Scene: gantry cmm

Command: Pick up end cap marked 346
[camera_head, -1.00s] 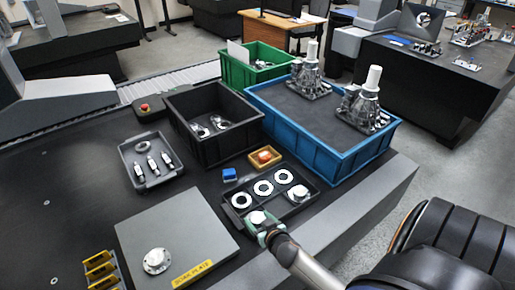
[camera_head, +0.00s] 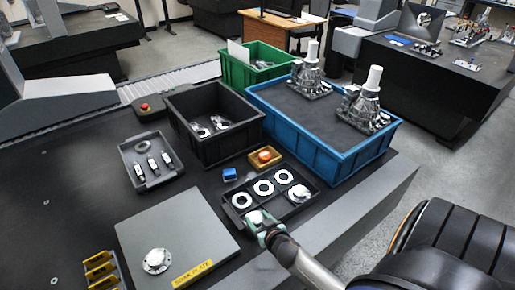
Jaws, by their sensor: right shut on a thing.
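My right gripper (camera_head: 263,229) comes in from the lower right and is shut on a small pale round part (camera_head: 255,217) at the front compartment of the black divided tray (camera_head: 229,212). The part looks like an end cap, but no marking can be read on it. Another pale cap-like part (camera_head: 299,193) sits in the tray's right compartment. A further round metal part (camera_head: 156,260) stands on the grey work plate (camera_head: 170,220). My left gripper does not show.
White rings (camera_head: 264,187) lie in the same tray. A blue block (camera_head: 230,174) and a small orange box (camera_head: 265,157) stand just behind it. A black bin (camera_head: 188,140) and a blue bin (camera_head: 345,165) with two castings stand farther back. A grey tray (camera_head: 139,176) lies left.

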